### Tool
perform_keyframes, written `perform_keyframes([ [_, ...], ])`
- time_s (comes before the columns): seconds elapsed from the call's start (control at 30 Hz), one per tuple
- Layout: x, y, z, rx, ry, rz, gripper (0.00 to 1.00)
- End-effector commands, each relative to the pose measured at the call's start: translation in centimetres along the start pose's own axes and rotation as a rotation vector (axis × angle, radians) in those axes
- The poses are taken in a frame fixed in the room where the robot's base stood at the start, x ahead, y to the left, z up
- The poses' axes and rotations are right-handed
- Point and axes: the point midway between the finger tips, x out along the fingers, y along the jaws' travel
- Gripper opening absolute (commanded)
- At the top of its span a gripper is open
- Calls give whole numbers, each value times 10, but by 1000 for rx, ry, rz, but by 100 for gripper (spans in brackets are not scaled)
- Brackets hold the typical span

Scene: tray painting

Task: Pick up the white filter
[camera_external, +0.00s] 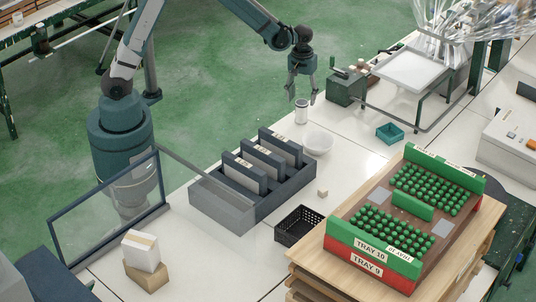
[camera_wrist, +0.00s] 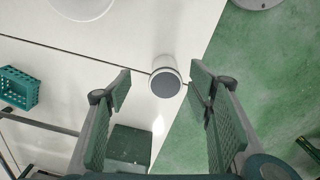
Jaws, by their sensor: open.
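The white filter (camera_external: 301,112) is a small upright white cylinder near the table's far-left edge in the external view. In the wrist view the white filter (camera_wrist: 165,77) shows its dark grey round top, ahead of the fingertips. My gripper (camera_external: 303,98) hangs above and beside the filter, pointing down. In the wrist view my gripper (camera_wrist: 158,85) has its two fingers wide apart, with the filter in the gap between their tips. Nothing is held. I cannot tell the exact height of the fingertips over the filter.
A white bowl (camera_external: 318,143) stands close to the filter. A dark green box (camera_external: 345,88) and a teal basket (camera_external: 390,133) stand to the right. A dark rack (camera_external: 285,190) with several upright labelled blocks lies in front. The green floor starts beyond the table edge.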

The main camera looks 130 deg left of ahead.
Motion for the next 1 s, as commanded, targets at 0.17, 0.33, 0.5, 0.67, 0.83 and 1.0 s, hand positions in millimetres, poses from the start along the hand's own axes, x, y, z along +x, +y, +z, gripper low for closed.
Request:
perform_keyframes([
  [0.17,14,-5,-16,-42,-8,-11,52],
  [0.33,17,-7,-20,-52,-10,-14,52],
  [0.5,17,-7,-19,-51,-10,-13,52],
  [0.67,19,-7,-19,-51,-10,-13,52],
  [0.83,32,-7,-19,-50,-9,-13,52],
  [1.0,42,-7,-19,-50,-9,-13,52],
])
